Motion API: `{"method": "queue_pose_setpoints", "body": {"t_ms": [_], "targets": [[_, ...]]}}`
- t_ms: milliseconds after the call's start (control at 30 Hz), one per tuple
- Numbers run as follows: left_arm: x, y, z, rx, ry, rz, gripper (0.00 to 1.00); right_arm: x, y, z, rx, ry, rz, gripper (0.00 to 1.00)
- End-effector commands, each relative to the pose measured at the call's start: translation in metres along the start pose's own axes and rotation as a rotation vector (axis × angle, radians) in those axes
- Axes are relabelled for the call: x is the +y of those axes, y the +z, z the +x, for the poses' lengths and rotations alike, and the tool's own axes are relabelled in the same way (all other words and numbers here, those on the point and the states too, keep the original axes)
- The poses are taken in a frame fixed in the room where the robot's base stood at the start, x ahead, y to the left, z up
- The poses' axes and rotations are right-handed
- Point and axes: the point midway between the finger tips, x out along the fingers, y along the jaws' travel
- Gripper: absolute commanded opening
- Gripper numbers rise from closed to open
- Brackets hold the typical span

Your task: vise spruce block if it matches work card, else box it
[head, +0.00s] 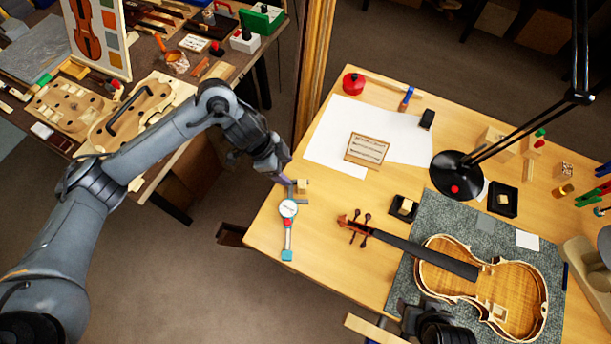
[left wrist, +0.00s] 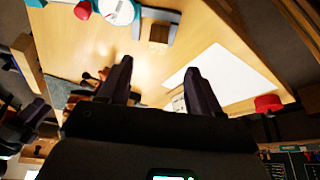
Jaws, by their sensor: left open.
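A small wooden block (head: 303,186) sits at the jaws of a dial gauge (head: 288,208) near the left edge of the bench. The block (left wrist: 158,33) and gauge (left wrist: 118,10) show in the left wrist view too. My left gripper (head: 284,178) is open and empty just beside the block; its two fingers (left wrist: 157,82) are spread apart. A wood-framed card with written lines (head: 367,150) lies on white paper; its text is too small to read. A wooden bar (head: 375,329) at the front edge may belong to the vise.
Two small black trays (head: 404,217) (head: 511,208) hold pale pieces. A violin body (head: 450,290) lies on a grey mat (head: 410,262). A black lamp (head: 455,172) stands mid-bench, and a red round object (head: 353,83) is at the back left. A gap separates the side table.

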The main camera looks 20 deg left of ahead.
Motion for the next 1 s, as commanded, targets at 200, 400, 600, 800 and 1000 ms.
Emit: {"method": "queue_pose_setpoints", "body": {"t_ms": [200, 400, 600, 800, 1000], "targets": [[0.001, 0.0, 0.031, 0.0, 0.002, -0.002, 0.64, -0.001, 0.006, 0.008, -0.009, -0.002, 0.0, 0.48], [0.0, 0.0, 0.048, 0.0, 0.0, -0.002, 0.64, -0.001, 0.007, 0.011, -0.008, 0.0, -0.002, 0.48], [0.001, -0.002, 0.06, 0.0, 0.001, 0.0, 0.64, 0.001, 0.007, 0.014, -0.006, 0.005, -0.008, 0.48], [0.001, -0.004, 0.087, 0.0, 0.002, -0.001, 0.64, 0.001, 0.009, 0.021, -0.005, 0.006, -0.01, 0.48], [0.0, -0.004, 0.1, 0.0, 0.0, -0.001, 0.64, 0.001, 0.009, 0.023, -0.004, 0.006, -0.009, 0.48]]}}
